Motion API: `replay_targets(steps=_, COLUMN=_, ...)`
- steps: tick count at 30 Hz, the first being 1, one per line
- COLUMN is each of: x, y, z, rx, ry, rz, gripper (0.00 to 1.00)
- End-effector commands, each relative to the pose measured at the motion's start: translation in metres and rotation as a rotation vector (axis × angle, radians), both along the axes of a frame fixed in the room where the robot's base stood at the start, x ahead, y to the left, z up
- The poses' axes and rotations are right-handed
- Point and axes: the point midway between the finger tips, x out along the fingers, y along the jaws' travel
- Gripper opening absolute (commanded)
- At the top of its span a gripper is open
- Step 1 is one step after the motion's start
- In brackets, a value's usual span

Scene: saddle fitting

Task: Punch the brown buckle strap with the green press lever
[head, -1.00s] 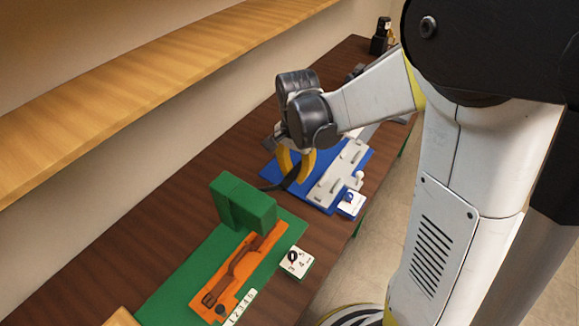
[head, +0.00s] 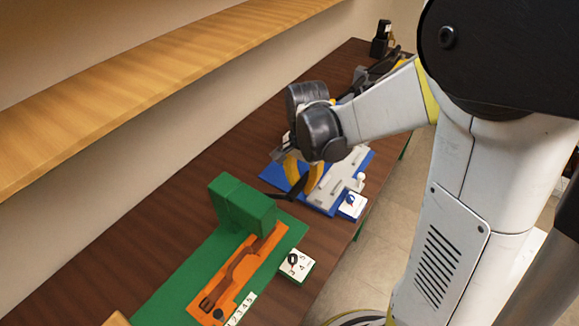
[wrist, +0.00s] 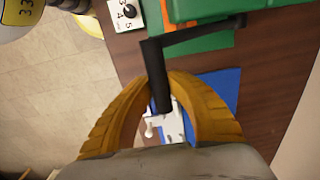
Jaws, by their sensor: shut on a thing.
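The green press (head: 240,205) stands on a green base (head: 170,285) in the head view. The brown buckle strap (head: 240,265) lies in an orange holder (head: 268,248) on that base, its buckle end toward the front and its other end at the press head. My gripper (head: 303,180) is behind the press, its yellow fingers shut on a black lever bar (head: 287,197). In the wrist view the bar (wrist: 152,65) runs between the fingers (wrist: 165,95) and bends toward the green press (wrist: 200,8). The strap is out of the wrist view.
A blue base (head: 272,172) with a grey fixture (head: 332,187) lies beyond the press, partly under my gripper. A white dial card (head: 297,266) sits beside the green base. A wooden shelf (head: 130,90) runs along the wall. Dark items (head: 380,45) stand at the far end.

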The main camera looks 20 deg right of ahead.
Motion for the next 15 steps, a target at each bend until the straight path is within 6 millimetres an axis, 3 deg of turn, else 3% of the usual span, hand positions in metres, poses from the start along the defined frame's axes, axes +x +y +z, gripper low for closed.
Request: replay_targets(steps=15, x=-0.013, y=-0.009, z=-0.024, rx=-0.002, ry=0.003, rz=-0.002, gripper=0.04)
